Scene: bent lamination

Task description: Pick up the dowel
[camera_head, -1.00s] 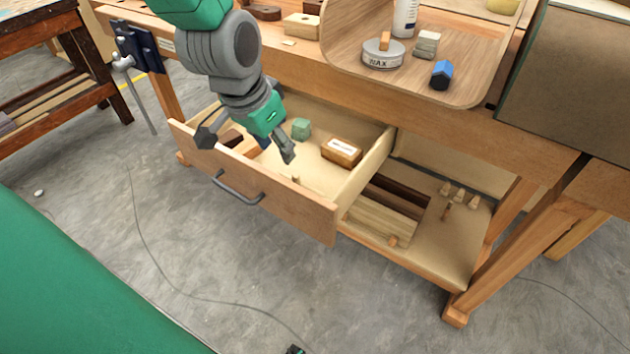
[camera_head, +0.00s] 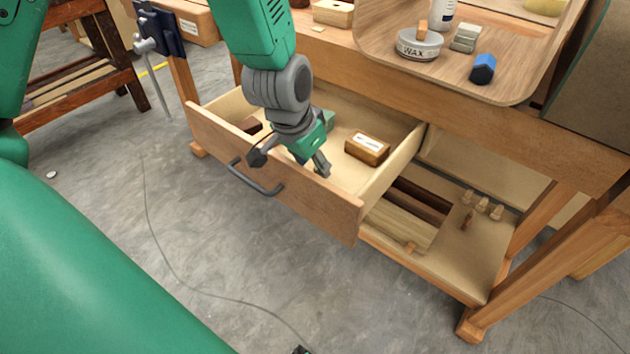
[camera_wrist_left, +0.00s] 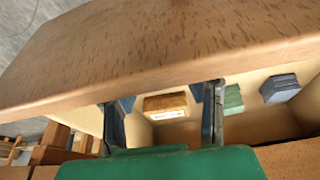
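My left gripper (camera_head: 290,163) is at the front wall of the pulled-out drawer (camera_head: 330,207), with its two fingers spread wide. In the left wrist view, the open fingers (camera_wrist_left: 164,115) have nothing visibly held between them, and the drawer front crosses above them. I cannot make out a dowel inside the drawer now; the gripper and front wall hide part of its floor. Several small wooden pegs (camera_head: 482,204) are on the lower shelf at the right. My right gripper is not in view.
The drawer holds a labelled wooden block (camera_head: 367,148) and a green block (camera_head: 326,119). A curved wooden panel above carries a wax tin (camera_head: 419,47) and a blue piece (camera_head: 483,69). The drawer handle (camera_head: 255,178) protrudes in front. The grey floor before it is mostly clear.

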